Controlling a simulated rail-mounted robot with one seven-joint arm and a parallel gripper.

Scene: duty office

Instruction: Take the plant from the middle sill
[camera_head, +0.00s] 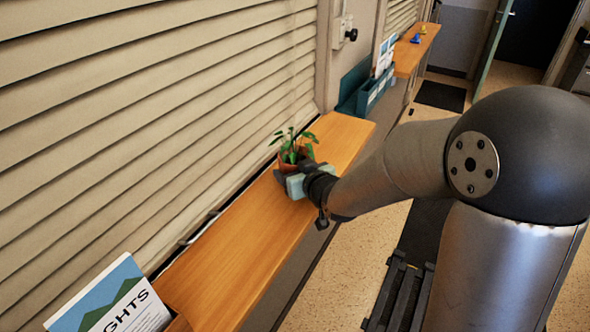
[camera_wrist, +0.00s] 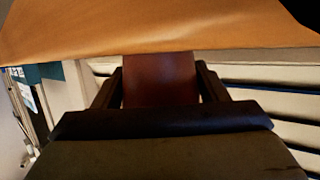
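The plant (camera_head: 294,146) has green leaves and a small reddish-brown pot. It is at the far part of the long wooden sill (camera_head: 235,262), close to the blinds. My gripper (camera_head: 291,170) reaches it from the right, and its body hides part of the pot. In the wrist view the pot (camera_wrist: 160,80) lies between the two dark fingers (camera_wrist: 160,86), one on each side, with no gap seen. The fingers look shut on it. The pot meets the wooden surface (camera_wrist: 150,30) in that view; I cannot tell whether it is lifted.
A booklet (camera_head: 115,300) stands in a wooden holder at the near end of the sill. Teal holders (camera_head: 372,92) hang beyond its far end. Another sill (camera_head: 415,50) farther back bears small yellow and blue things. Slatted blinds (camera_head: 150,90) run along the left.

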